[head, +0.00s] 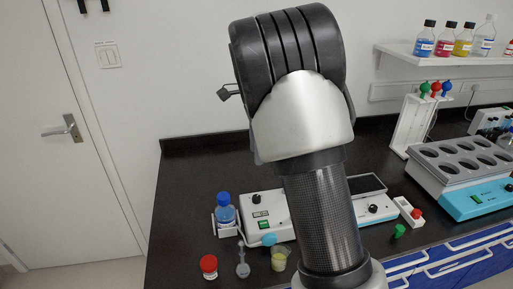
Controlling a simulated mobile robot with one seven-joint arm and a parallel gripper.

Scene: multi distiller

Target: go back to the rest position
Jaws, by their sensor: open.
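My own arm rises through the middle of the head view, with a dark ribbed joint at the top, a silver cover and a black mesh link below. A small dark part juts out to the left of the top joint; I cannot tell what it belongs to. My gripper cannot be made out, and the arm's far side is hidden. The arm stands in front of the black bench (185,190) and covers part of a white and blue device (264,208).
A blue-capped bottle (225,212), a red-capped jar (209,266) and a small beaker (279,259) stand at the bench's front left. At right are a pipette stand (411,125), a block with round wells (455,178) and a bottle shelf (440,60). A door (45,140) is left.

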